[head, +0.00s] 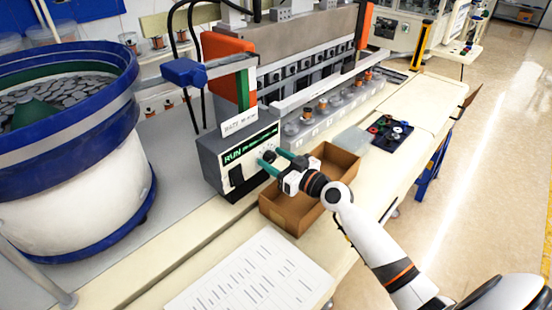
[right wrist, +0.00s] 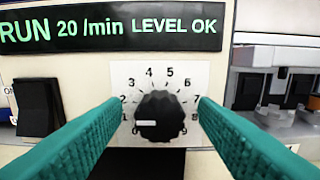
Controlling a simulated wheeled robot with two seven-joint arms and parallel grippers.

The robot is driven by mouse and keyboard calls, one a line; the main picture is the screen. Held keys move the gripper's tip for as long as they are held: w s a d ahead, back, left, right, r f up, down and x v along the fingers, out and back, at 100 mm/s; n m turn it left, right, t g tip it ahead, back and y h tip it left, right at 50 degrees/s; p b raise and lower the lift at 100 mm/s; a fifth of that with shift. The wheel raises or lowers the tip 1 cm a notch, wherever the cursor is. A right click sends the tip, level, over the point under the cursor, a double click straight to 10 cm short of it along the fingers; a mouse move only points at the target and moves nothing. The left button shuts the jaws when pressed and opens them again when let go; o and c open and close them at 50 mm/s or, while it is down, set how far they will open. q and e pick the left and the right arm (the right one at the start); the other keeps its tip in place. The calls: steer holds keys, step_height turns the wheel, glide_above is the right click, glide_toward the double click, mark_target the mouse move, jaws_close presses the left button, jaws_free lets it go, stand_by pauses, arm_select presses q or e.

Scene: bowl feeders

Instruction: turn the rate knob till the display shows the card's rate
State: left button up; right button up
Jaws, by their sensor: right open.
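The black rate knob (right wrist: 160,118) sits on a white dial plate with printed numbers; its white pointer mark lies to the left, near the low end of the scale. The lit display (right wrist: 110,28) reads "RUN 20 /min LEVEL OK"; it also shows on the control box in the head view (head: 250,145). The white card (head: 244,118) stands on top of that box, its print too small to read surely. My right gripper (head: 270,163) is open in front of the knob; in the wrist view its green fingers (right wrist: 159,108) are on either side, apart from it. My left gripper is out of view.
A black rocker switch (right wrist: 38,108) is left of the dial. An open cardboard box (head: 282,213) stands below my right gripper. A big blue-and-white bowl feeder (head: 85,175) fills the left. A printed sheet (head: 250,278) lies at the front.

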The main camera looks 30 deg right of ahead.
steer(key=c, duration=1)
